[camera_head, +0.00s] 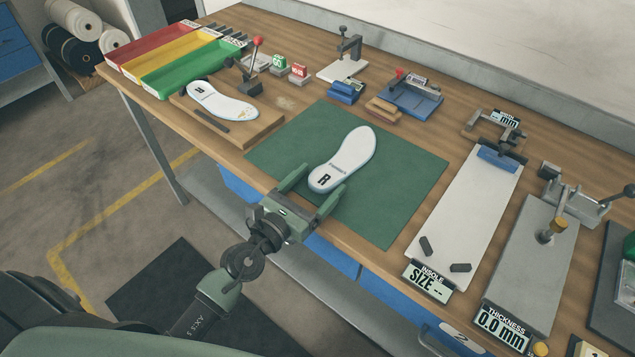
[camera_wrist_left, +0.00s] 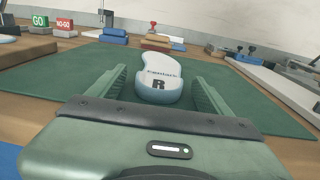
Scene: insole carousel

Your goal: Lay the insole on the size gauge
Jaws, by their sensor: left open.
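A white insole (camera_head: 346,156) marked with a black R lies flat on the green mat (camera_head: 401,196), its heel end toward me. My left gripper (camera_head: 312,186) is open at the heel, with one finger on each side of it. In the left wrist view the insole (camera_wrist_left: 161,78) sits between the two open fingers (camera_wrist_left: 160,92), and no grip on it shows. The size gauge (camera_head: 463,209) is a long pale plate right of the mat. It has a blue slider at its far end, two dark stops near its front, and a display reading "SIZE --". My right gripper is not in view.
Another insole (camera_head: 222,101) lies on a wooden fixture (camera_head: 256,128) at left. A thickness gauge (camera_head: 530,260) reading 0.0 mm is right of the size gauge. Blocks and small tools line the back.

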